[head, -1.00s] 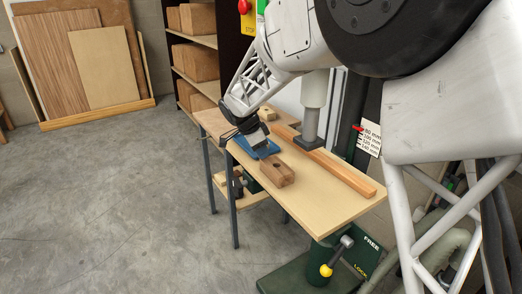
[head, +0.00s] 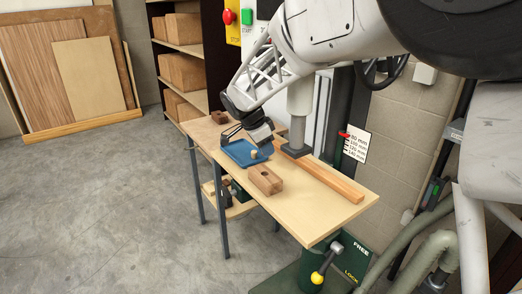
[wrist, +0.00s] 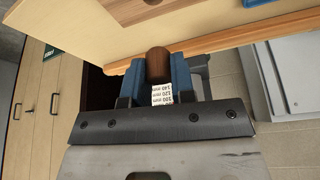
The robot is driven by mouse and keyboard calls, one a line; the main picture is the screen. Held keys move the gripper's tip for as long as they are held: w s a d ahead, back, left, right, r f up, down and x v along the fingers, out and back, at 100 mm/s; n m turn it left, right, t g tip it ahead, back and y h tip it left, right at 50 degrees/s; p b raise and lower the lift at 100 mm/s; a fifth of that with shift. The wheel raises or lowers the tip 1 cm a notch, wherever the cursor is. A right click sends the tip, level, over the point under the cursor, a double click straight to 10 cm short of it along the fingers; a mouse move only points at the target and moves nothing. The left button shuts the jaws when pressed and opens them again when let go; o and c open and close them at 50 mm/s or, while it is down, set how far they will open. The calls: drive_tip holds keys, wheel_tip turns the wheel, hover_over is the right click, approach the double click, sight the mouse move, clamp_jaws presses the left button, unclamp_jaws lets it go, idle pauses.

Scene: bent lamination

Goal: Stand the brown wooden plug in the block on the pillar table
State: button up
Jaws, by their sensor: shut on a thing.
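My gripper (wrist: 157,85) is shut on the brown wooden plug (wrist: 157,64), whose rounded dark end shows between the blue fingers in the wrist view. In the head view my gripper (head: 262,138) is above the right side of the blue tray (head: 240,163); the plug cannot be made out clearly there. The wooden block (head: 265,179) lies on the pillar table (head: 310,208), in front of the tray and apart from my gripper.
A small light wooden piece (head: 253,154) lies in the tray. A long wooden strip (head: 325,178) runs along the table's back side, beside a grey column (head: 300,105). A small brown piece (head: 219,117) stands at the far end. The table's near right end is clear.

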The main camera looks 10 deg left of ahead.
sight(269, 172)
drive_tip(key=shift+f, duration=0.2)
idle(0.3)
drive_tip(key=shift+f, duration=3)
drive_tip(key=shift+f, duration=0.35)
idle(0.3)
